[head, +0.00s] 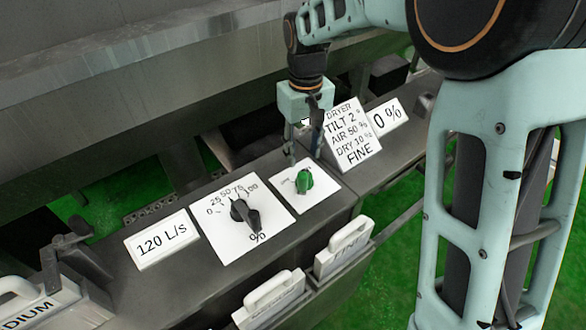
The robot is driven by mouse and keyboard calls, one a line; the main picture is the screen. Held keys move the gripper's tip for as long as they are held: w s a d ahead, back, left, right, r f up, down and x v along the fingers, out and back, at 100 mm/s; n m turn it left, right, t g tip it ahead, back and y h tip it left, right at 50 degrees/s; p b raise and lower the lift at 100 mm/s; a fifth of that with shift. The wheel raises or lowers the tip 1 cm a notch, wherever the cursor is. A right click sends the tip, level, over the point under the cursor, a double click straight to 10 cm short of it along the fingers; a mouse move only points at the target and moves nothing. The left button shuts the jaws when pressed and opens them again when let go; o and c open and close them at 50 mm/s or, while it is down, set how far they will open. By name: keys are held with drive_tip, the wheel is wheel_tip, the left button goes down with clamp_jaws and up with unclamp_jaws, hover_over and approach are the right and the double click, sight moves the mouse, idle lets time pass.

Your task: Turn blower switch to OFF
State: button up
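A small green rotary switch (304,181) sits on a white square plate (322,186) on the grey console. It appears to be the blower switch, but its plate markings are too small to read. My gripper (303,154) points down just above and behind the green switch in the picture. Its two fingers are spread apart with nothing between them. Whether a fingertip touches the plate cannot be told.
Left of the switch is a black knob (244,214) with a 0 to 100 % scale, then a "120 L/s" sign (162,240). A dryer sign (351,138) and a "0 %" sign (387,117) stand to the right. White-handled label holders (343,247) line the console front.

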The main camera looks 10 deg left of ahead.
sight(303, 173)
wheel_tip(303, 173, down, 11)
drive_tip(key=shift+r, duration=0.1)
idle(0.3)
clamp_jaws()
idle(0.4)
